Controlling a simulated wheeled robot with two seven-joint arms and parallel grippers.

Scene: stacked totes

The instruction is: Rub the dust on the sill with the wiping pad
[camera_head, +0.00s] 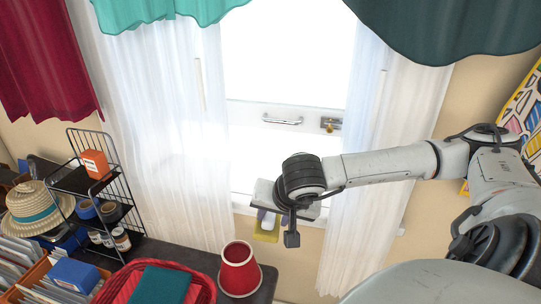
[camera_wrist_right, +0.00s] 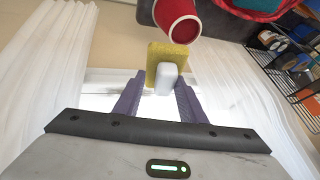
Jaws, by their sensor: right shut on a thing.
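The wiping pad (camera_head: 266,236) is a yellow sponge block with a pale grip; it also shows in the wrist view (camera_wrist_right: 160,62). My right gripper (camera_head: 268,217) is shut on the pale grip, and its two purple fingers (camera_wrist_right: 158,96) flank it in the wrist view. The pad hangs in front of the window's lower edge, by the white sill (camera_head: 242,207). I cannot tell whether the pad touches the sill. The gripper and wrist hide part of the sill, and I cannot make out dust in the glare. My left gripper is not in view.
A red cup-like pot (camera_head: 239,270) stands on a dark table below the sill, beside a red basket (camera_head: 205,285) with teal cloth. A black wire rack (camera_head: 118,180) holds jars at left. White sheer curtains (camera_head: 165,150) hang on both sides of the window.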

